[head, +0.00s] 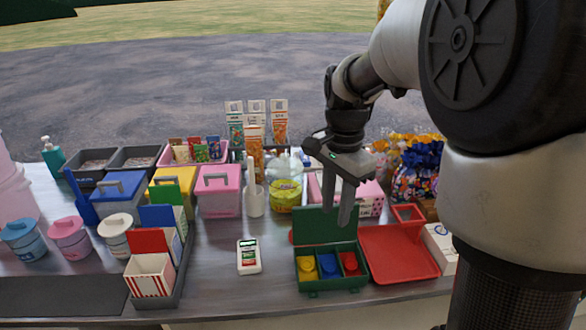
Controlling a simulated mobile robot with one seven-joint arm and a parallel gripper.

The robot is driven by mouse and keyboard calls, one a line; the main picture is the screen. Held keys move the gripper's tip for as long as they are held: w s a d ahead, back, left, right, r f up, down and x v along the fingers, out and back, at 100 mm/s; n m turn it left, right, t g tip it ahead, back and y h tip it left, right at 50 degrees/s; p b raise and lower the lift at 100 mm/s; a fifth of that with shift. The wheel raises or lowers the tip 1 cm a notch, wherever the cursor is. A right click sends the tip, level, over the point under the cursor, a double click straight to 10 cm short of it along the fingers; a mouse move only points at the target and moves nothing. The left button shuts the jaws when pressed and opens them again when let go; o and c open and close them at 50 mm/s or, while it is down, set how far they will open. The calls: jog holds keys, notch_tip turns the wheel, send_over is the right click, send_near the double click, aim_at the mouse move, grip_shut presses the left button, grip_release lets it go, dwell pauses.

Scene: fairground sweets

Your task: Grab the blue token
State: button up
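A blue token (328,264) lies in the middle compartment of an open green box (333,286) near the front edge of the counter. Beside it are a yellow token (306,267) on the left and a red token (349,263) on the right. The box's lid (318,226) stands up at the back. My gripper (346,212) points down above and behind the box, apart from the tokens.
A red tray (402,262) stands right of the box, with a white card reader (249,256) to the left. Bottles and a yellow-green tub (286,190) stand behind. Colourful sweet bags (416,172) are at the back right. Counter between reader and box is clear.

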jog(key=b, duration=0.2)
send_over(329, 266)
notch_tip(329, 266, down, 12)
jog(key=shift+f, duration=0.1)
jog(key=shift+f+b, duration=0.8)
jog(key=shift+f, duration=2.2)
jog(key=c, duration=0.7)
